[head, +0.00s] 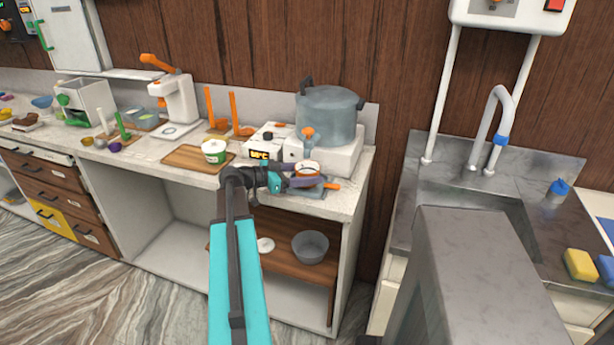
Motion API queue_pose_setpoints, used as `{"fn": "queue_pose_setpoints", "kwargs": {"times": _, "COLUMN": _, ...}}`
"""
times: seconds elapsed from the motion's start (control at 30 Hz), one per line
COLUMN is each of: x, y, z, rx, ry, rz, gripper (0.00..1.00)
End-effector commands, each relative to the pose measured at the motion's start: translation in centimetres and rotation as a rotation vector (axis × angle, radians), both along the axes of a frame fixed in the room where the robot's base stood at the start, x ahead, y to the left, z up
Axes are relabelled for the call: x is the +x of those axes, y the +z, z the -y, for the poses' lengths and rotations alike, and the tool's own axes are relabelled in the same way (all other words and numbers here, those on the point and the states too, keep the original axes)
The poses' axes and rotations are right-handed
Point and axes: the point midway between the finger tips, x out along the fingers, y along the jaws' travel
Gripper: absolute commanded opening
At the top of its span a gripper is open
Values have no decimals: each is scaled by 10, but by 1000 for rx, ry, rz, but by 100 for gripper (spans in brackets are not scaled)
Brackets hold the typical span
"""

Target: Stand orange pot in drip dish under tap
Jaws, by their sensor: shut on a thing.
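A small pot (307,168) with an orange rim and a pale inside is between the fingers of my gripper (300,181), at the counter's front right. My gripper is shut on it, and the dark fingers hide most of its side. An orange tap (308,133) sits at the front of a large grey lidded vessel, behind and above the pot. A flat grey-blue dish (314,194) shows partly under the gripper, near the counter edge. I cannot tell whether the pot touches the dish. A short orange piece (332,186) sticks out right of the fingers.
The grey vessel (328,115) stands on a white stand (340,155). A grey bowl (310,247) is on the shelf below. A metal sink unit (405,215) stands to the right.

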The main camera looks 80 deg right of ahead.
Motion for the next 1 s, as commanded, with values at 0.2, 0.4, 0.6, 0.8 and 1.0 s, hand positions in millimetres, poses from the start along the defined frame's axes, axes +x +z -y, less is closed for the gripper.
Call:
{"fn": "queue_pose_setpoints", "kwargs": {"times": 0.2, "x": 0, "y": -11, "z": 0, "rx": 0, "ry": 0, "rz": 0, "gripper": 35}}
{"fn": "queue_pose_setpoints", "kwargs": {"times": 0.4, "x": 0, "y": -12, "z": 0, "rx": 0, "ry": 0, "rz": 0, "gripper": 35}}
{"fn": "queue_pose_setpoints", "kwargs": {"times": 0.6, "x": 0, "y": -14, "z": 0, "rx": 0, "ry": 0, "rz": 0, "gripper": 35}}
{"fn": "queue_pose_setpoints", "kwargs": {"times": 0.8, "x": 0, "y": -14, "z": 0, "rx": 0, "ry": 1, "rz": 0, "gripper": 74}}
{"fn": "queue_pose_setpoints", "kwargs": {"times": 1.0, "x": 1, "y": -14, "z": 0, "rx": 0, "ry": 1, "rz": 0, "gripper": 76}}
